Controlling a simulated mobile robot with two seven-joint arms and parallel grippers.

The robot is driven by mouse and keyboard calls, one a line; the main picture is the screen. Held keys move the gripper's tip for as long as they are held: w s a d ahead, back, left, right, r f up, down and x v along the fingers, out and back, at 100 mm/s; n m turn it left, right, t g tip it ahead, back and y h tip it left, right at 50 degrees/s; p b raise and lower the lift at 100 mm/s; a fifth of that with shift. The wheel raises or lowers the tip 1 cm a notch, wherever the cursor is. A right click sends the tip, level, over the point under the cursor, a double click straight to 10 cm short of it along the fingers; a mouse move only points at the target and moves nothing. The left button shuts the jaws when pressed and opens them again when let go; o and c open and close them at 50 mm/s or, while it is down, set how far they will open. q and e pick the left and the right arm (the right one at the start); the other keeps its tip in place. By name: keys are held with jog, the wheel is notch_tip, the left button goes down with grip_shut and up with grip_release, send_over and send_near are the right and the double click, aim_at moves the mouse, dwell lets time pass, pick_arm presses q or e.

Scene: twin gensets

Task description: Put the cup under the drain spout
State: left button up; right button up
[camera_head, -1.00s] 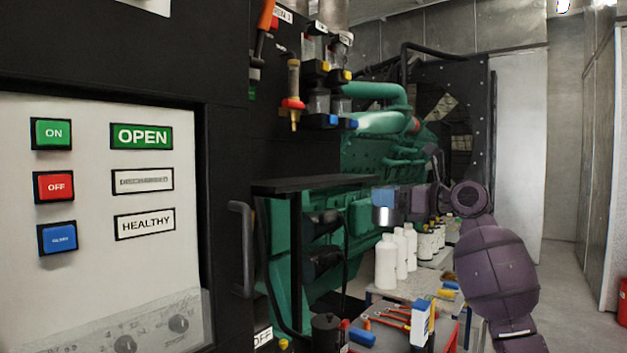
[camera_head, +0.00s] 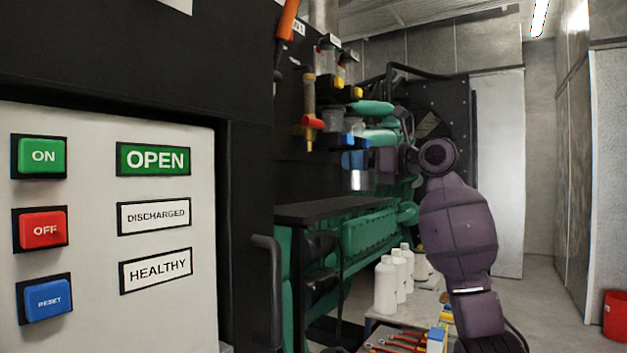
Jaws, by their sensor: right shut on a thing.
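The cup (camera_head: 358,181) is a small shiny metal cylinder, held upright in the air. My right gripper (camera_head: 356,161), with blue at its fingers, is shut on it from the right. A brass-coloured fitting with a red ring and a downward tip, which looks like the drain spout (camera_head: 309,134), hangs on the black panel to the left of the cup. In the picture, the cup is to the right of the spout tip and lower than it, apart from it. My left gripper is not in view.
Clear bowls with yellow and blue fittings (camera_head: 350,92) hang just above my right gripper. A black ledge (camera_head: 330,210) juts out below left. White bottles (camera_head: 386,285) stand on a table below. A control panel (camera_head: 100,240) fills the left. A red bin (camera_head: 616,315) stands far right.

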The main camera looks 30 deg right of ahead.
jog(key=p+x, duration=0.2)
jog(key=x, duration=1)
jog(key=shift+a+r+p, duration=0.1)
jog(key=shift+p, duration=0.2)
jog(key=shift+w+a, duration=0.1)
jog(key=shift+w, duration=0.25)
jog(key=shift+f, duration=0.35)
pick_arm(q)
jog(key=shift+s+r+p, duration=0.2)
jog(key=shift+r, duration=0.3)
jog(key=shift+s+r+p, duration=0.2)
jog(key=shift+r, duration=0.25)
pick_arm(e)
jog(key=shift+f, duration=1.45)
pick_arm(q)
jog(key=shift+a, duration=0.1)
pick_arm(e)
jog(key=shift+f, duration=0.2)
jog(key=o, duration=1)
jog(key=shift+o, duration=0.2)
